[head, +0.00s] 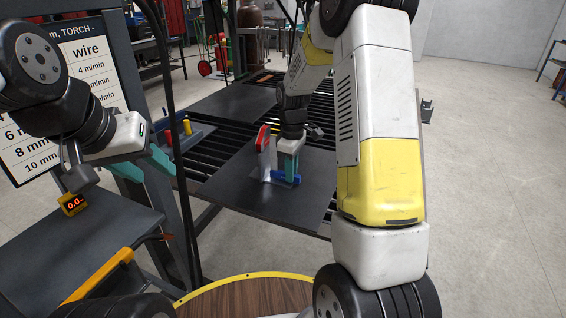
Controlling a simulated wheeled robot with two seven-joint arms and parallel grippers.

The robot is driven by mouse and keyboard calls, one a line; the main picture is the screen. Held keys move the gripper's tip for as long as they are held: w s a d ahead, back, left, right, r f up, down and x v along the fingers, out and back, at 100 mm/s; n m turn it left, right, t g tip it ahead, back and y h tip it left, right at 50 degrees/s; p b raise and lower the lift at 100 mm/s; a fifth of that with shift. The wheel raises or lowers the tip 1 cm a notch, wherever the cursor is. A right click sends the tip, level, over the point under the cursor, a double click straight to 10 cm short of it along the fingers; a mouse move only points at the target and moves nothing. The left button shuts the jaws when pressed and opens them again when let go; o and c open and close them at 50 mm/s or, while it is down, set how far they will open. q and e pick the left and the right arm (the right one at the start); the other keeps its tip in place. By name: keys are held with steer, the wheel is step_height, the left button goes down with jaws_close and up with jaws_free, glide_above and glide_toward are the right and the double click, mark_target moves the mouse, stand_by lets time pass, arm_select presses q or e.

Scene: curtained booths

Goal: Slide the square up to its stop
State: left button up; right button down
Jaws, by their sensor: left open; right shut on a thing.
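My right gripper (286,170) points down over the dark plate (230,187) on the slatted table, its teal fingers low near the surface. It is shut on the square (266,160), which looks like a pale steel piece with a red part on top, standing upright on the plate. The gripper partly hides the square. A blue piece (287,179) lies low at the fingers; I cannot tell whether it is the stop or whether the square touches it. My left gripper (152,164) is open and empty at the left, well apart from the square.
Another dark plate (236,103) lies further back on the slatted table (195,146). A yellow and blue tool (186,128) is left of the near plate. An orange readout (72,203) sits on the grey bench (100,235). A dark cable hangs near my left gripper.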

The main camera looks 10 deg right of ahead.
steer(key=shift+w+a, duration=0.35)
steer(key=shift+a, duration=0.15)
stand_by(0.9)
steer(key=c, duration=1.3)
jaws_free()
steer(key=shift+r, duration=0.1)
step_height(320, 180, up, 8)
steer(key=shift+s, duration=0.1)
steer(key=s+r+m+t, duration=0.2)
steer(key=s+r+m, duration=0.1)
steer(key=s+r, duration=0.55)
steer(key=s+r+m+t+y, duration=0.1)
steer(key=s+r+m+t, duration=0.1)
steer(key=s, duration=0.6)
steer(key=s+r+m+t+y, duration=0.1)
steer(key=s+r+m+t, duration=0.1)
steer(key=s+m, duration=0.3)
steer(key=s+a+r, duration=0.1)
steer(key=s, duration=0.2)
steer(key=shift+s+r+m, duration=0.2)
steer(key=shift+s+m, duration=0.05)
steer(key=shift+m, duration=0.05)
